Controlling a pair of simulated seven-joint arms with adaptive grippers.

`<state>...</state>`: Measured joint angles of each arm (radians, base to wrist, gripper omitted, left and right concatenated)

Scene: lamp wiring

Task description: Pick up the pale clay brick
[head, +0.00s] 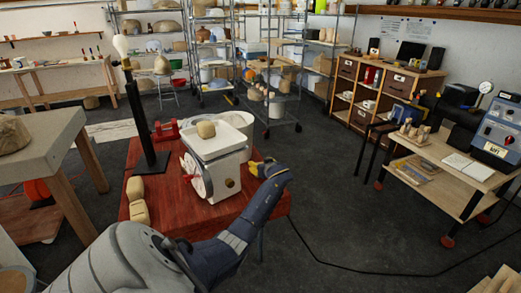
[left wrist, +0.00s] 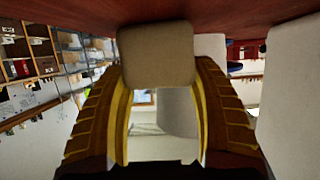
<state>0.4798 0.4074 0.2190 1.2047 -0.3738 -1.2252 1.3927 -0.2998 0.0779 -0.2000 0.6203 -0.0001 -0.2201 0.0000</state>
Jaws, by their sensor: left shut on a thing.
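My left gripper (head: 256,169), with yellow-lined fingers, is over the right edge of the red table, just right of the white scale. In the left wrist view, its fingers (left wrist: 158,95) are shut on a pale clay brick (left wrist: 155,53), a rounded grey-tan block. The red surface shows just beyond the brick; I cannot tell whether they touch. The held brick is hidden in the head view. My right gripper is not in view.
The white scale (head: 213,146) carries a tan clay lump (head: 206,129). More tan blocks (head: 138,213) lie at the table's left edge. A black stand (head: 140,125) and white bucket (head: 238,122) stand on the red table (head: 235,212).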

